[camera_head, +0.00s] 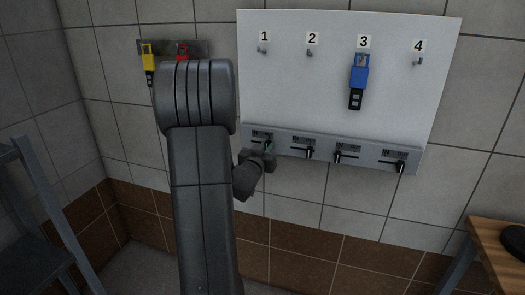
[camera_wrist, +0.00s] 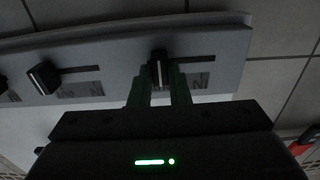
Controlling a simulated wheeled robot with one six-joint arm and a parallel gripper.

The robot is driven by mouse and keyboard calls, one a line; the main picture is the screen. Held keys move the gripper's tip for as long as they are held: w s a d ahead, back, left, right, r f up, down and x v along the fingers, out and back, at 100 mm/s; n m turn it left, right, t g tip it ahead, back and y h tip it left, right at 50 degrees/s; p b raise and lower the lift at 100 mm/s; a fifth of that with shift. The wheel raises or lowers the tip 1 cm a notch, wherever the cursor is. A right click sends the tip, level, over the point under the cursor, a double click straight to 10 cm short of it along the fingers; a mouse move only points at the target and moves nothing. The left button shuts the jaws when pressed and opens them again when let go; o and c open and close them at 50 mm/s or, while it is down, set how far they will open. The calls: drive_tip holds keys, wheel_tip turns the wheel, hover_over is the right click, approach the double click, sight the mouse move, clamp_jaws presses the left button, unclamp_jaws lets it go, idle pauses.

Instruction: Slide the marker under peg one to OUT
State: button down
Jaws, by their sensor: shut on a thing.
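The white board carries pegs numbered 1 to 4, with peg one (camera_head: 262,50) empty. Below runs a grey strip (camera_head: 340,143) with a sliding marker in a slot under each peg. My gripper (camera_head: 262,157) is at the strip under peg one and partly hides that slot. In the wrist view, my gripper's two fingers (camera_wrist: 160,80) are shut on the black marker under peg one (camera_wrist: 158,66), one on each side. The marker is at the left end of its slot in that view, with dark slot open to its right.
Other markers sit under peg two (camera_head: 308,153), peg three (camera_head: 339,156) and peg four (camera_head: 400,167). A blue tool (camera_head: 358,82) hangs on peg three. Yellow (camera_head: 149,60) and red (camera_head: 183,52) tools hang at left. A wooden table (camera_head: 492,240) stands at right.

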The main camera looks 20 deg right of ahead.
drive_tip(key=c, duration=1.4)
unclamp_jaws()
drive_tip(key=shift+s+d, duration=0.2)
drive_tip(key=shift+d, duration=0.05)
drive_tip(key=shift+o, duration=0.2)
drive_tip(key=shift+a, duration=0.1)
drive_tip(key=v, duration=1.3)
drive_tip(key=shift+s+a+b, duration=0.25)
drive_tip(key=shift+b, duration=0.05)
drive_tip(key=shift+w+d, duration=0.1)
drive_tip(key=p+x, duration=0.1)
drive_tip(key=x, duration=1.2)
drive_tip(key=shift+w, duration=0.4)
